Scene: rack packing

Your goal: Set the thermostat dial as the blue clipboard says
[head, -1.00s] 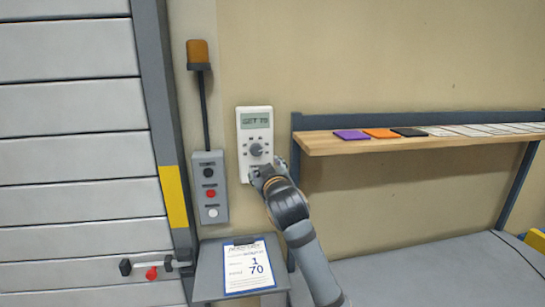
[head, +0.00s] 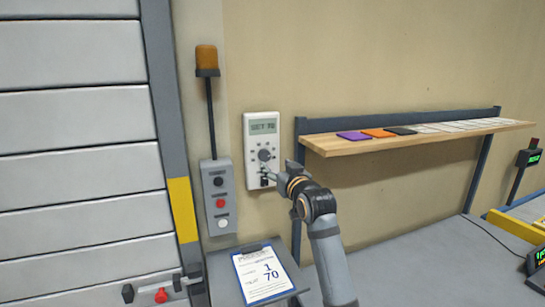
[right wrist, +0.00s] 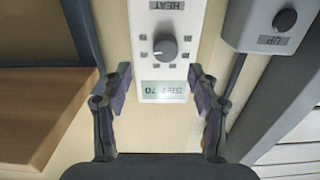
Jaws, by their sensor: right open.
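The white thermostat (head: 251,150) is on the wall, with a grey round dial (head: 264,155) and a display above it reading SET 70. In the right wrist view the thermostat (right wrist: 147,25) appears upside down; its dial (right wrist: 165,48), HEAT label and SET 70 display show clearly. My left gripper is out of view.
A grey control box (head: 218,190) with several buttons and an orange lamp (head: 206,57) stand left of the thermostat. A wooden shelf (head: 350,150) with several coloured cards is at right. A shutter door (head: 70,120) fills the left.

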